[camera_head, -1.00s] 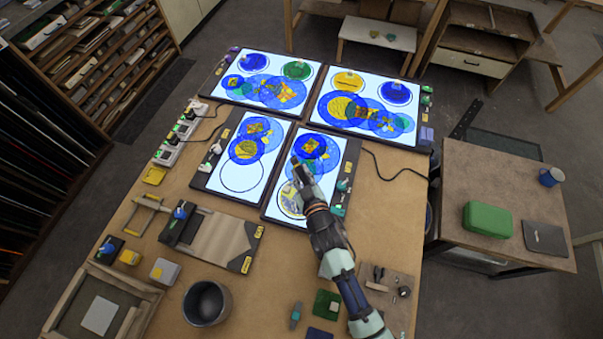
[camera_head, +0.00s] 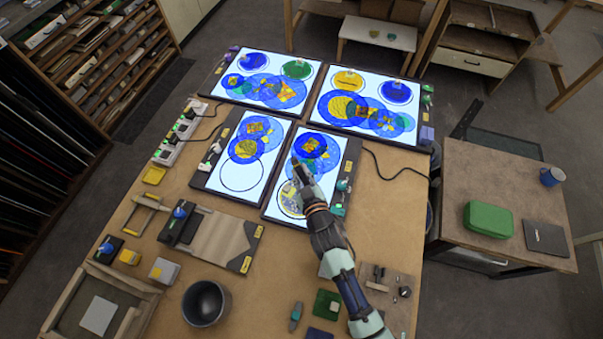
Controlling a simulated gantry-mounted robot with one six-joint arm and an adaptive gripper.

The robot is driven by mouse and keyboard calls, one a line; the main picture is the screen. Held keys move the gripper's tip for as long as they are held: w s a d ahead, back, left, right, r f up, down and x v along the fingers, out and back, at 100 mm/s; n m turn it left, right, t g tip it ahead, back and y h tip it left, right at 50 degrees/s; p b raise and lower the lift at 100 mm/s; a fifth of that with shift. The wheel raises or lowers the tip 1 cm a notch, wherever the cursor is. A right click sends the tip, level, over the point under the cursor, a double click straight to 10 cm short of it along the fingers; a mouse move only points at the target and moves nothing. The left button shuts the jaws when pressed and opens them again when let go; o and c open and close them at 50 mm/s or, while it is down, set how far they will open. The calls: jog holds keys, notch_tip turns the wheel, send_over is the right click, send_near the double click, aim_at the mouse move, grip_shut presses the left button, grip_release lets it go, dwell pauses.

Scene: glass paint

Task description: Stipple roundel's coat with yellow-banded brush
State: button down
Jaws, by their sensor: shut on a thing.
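My gripper (camera_head: 304,181) is over the front right light panel (camera_head: 270,208), shut on a small dark brush (camera_head: 296,163) that points up and left. Its band is too small to make out. The brush tip is near the lower edge of the blue discs (camera_head: 316,147) on that panel; I cannot tell whether it touches. A roundel with yellow and grey patterning (camera_head: 291,201) lies lower on the same panel, partly hidden by my gripper and wrist. Several other blue, yellow and green roundels lie on the other lit panels.
The front left panel (camera_head: 225,175) has an empty drawn circle. Two more lit panels stand behind. A dark pot (camera_head: 205,303), a tray (camera_head: 85,315) and small blocks stand at the front. Cables run beside the panels. Bare tabletop (camera_head: 395,215) lies to the right.

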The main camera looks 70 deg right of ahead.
jog(key=shift+r+p, duration=1.05)
notch_tip(320, 180, up, 4)
jog(key=p, duration=0.4)
jog(key=shift+r, duration=0.15)
